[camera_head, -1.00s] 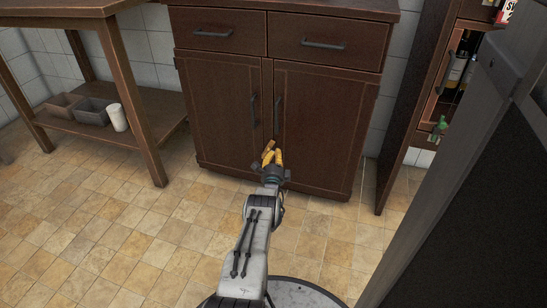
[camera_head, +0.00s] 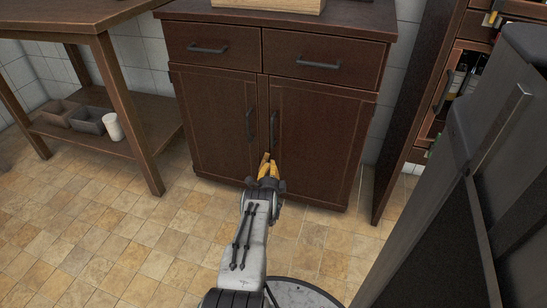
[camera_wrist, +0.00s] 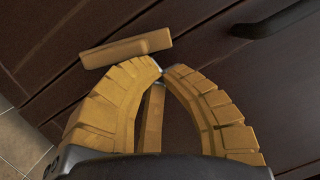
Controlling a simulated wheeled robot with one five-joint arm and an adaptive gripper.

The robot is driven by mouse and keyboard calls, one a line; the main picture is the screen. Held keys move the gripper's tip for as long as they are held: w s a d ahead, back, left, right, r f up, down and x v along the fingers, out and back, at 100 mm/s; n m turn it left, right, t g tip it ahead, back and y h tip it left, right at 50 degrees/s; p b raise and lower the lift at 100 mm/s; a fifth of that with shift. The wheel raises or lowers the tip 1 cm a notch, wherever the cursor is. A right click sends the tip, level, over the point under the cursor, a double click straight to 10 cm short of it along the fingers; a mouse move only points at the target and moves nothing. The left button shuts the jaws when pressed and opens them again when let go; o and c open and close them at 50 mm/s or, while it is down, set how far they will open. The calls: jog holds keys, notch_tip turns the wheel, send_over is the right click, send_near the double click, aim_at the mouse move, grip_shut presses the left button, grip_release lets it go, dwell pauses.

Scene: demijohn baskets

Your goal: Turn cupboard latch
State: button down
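The dark brown cupboard (camera_head: 215,120) has two doors with black upright handles. A small tan bar, the latch (camera_wrist: 127,48), lies against the door fronts near the seam in the wrist view. It is just beyond my fingertips, towards the left, and tilted in that view. In the head view the latch (camera_head: 266,157) is small and partly merged with my yellow fingers. My gripper (camera_wrist: 167,70) has its fingertips almost together, with nothing seen held between them. It also shows low in front of the doors (camera_head: 268,168). Whether it touches the latch is unclear.
A wooden table with a lower shelf (camera_head: 75,135) stands at left, with grey bins and a white cup (camera_head: 113,127). A dark grey panel (camera_head: 440,200) fills the right side. An open shelf unit with bottles (camera_head: 462,80) is behind it. Tiled floor is free at left.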

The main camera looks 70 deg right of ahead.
jog(key=shift+w+d+r+n, duration=0.2)
jog(key=shift+r+n, duration=0.1)
jog(key=shift+n, duration=0.2)
jog(key=shift+w+a+r+n+y, duration=0.2)
jog(key=shift+r+n+y, duration=0.1)
jog(key=shift+n, duration=0.4)
jog(key=shift+w+n, duration=0.2)
jog(key=shift+n, duration=0.5)
